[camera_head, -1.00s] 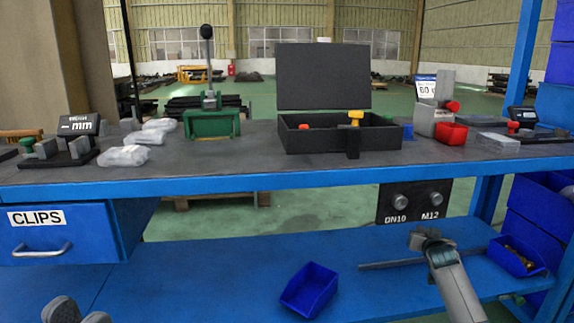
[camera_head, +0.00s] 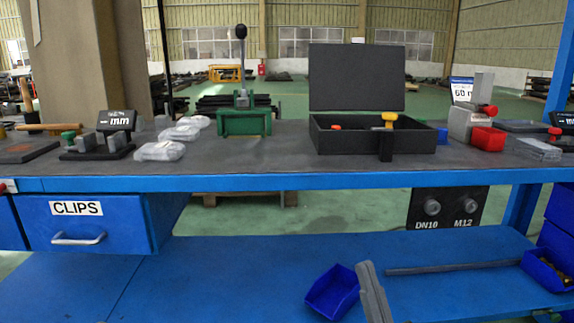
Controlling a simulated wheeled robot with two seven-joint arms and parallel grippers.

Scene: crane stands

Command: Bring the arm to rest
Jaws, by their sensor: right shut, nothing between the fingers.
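My right gripper (camera_head: 368,270) shows low in the picture, just right of centre. It is a narrow grey shape seen against the blue lower shelf (camera_head: 230,285). It is shut and empty. It overlaps the right edge of a small blue bin (camera_head: 332,292) in the picture; I cannot tell if they touch. My left gripper is out of view.
A dark rod (camera_head: 450,267) and another blue bin (camera_head: 548,270) lie on the shelf's right.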

